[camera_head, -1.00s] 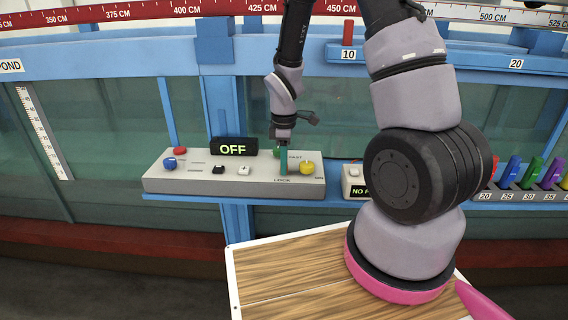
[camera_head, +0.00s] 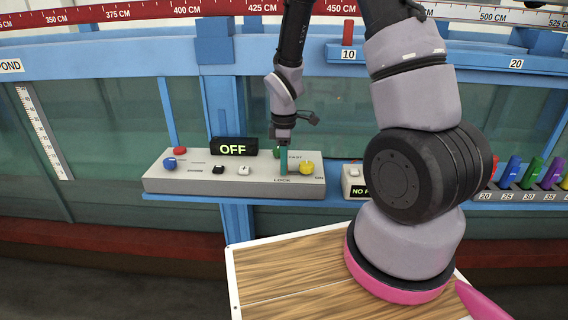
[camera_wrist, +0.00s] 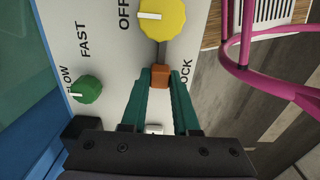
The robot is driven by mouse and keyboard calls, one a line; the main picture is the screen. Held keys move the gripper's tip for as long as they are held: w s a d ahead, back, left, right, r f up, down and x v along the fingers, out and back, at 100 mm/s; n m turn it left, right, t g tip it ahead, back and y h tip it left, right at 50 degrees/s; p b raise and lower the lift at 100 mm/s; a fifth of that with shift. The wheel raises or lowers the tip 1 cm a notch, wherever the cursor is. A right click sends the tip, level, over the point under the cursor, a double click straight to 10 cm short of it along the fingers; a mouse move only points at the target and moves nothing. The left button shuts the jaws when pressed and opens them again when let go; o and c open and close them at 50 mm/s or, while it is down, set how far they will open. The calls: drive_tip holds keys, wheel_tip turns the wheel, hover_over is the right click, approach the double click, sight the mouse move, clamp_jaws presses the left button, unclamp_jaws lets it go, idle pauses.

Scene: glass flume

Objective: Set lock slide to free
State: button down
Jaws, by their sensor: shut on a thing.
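The lock slide is a small orange-brown knob (camera_wrist: 160,76) in a slot on the light grey control panel (camera_head: 240,183), beside the word LOCK in the wrist view. My gripper (camera_wrist: 160,84) has its two green fingers closed on the knob's sides. In the head view my gripper (camera_head: 283,172) points down at the panel's right part, and its fingers hide the knob. A yellow dial (camera_wrist: 162,16) is just beyond the knob, at the end of the visible slot. The LOCK lettering is partly covered by a finger, and no FREE label is readable.
A green knob (camera_wrist: 86,90) is left of my fingers, and a white button (camera_wrist: 154,129) lies between them. The panel also has a blue knob (camera_head: 170,163), a red button (camera_head: 180,151) and a display reading OFF (camera_head: 233,148). A wooden board (camera_head: 300,272) is in front.

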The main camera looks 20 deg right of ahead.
drive_tip(key=shift+w+a, duration=0.2)
drive_tip(key=shift+a, duration=0.4)
drive_tip(key=shift+w+a, duration=0.2)
drive_tip(key=shift+a, duration=0.35)
drive_tip(key=c, duration=0.6)
unclamp_jaws()
drive_tip(key=shift+c, duration=0.2)
drive_tip(key=shift+r, duration=0.1)
wheel_tip(320, 180, up, 11)
